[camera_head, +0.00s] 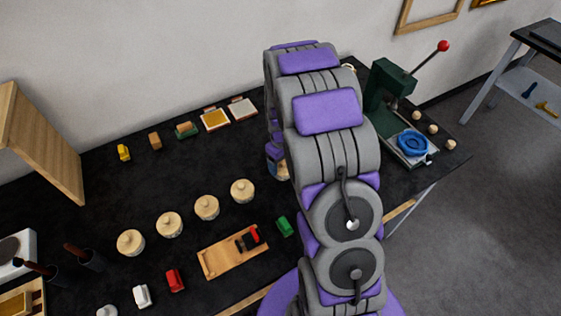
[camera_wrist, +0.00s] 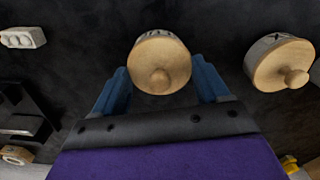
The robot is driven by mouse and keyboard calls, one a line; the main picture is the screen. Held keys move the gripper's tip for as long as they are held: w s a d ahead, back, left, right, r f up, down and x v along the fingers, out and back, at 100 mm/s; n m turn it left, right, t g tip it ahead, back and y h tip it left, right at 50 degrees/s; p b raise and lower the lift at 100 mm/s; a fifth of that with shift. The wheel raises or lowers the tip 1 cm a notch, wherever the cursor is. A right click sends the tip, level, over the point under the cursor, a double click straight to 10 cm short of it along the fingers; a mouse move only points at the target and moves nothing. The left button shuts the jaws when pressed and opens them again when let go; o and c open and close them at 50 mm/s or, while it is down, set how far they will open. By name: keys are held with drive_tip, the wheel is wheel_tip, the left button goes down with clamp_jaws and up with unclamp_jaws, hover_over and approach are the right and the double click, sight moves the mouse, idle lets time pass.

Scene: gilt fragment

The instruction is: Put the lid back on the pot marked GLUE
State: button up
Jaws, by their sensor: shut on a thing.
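In the wrist view my gripper (camera_wrist: 160,72) has its two blue fingers on either side of a round pale wooden lid (camera_wrist: 152,54) with a knob. A grey, marked pot side (camera_wrist: 163,34) shows just past the lid's far edge. I cannot read its mark or tell whether the lid rests on the pot. A second lidded pot (camera_wrist: 270,60) with a star-like mark stands to the right. In the head view several lidded pots (camera_head: 206,207) stand in a slanting row. My arm mostly hides the gripper there; a bit of pale wood (camera_head: 284,172) shows beside it.
A green press (camera_head: 385,85) with a red-knobbed lever stands right of my arm, near a blue ring (camera_head: 412,143). A wooden board (camera_head: 230,252), a green block (camera_head: 284,226) and a red block (camera_head: 175,280) lie in front of the pots.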

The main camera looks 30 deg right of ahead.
drive_tip(key=shift+a, duration=0.35)
drive_tip(key=shift+d, duration=0.2)
drive_tip(key=shift+d, duration=0.3)
drive_tip(key=shift+d, duration=0.1)
idle(0.5)
drive_tip(key=o, duration=1)
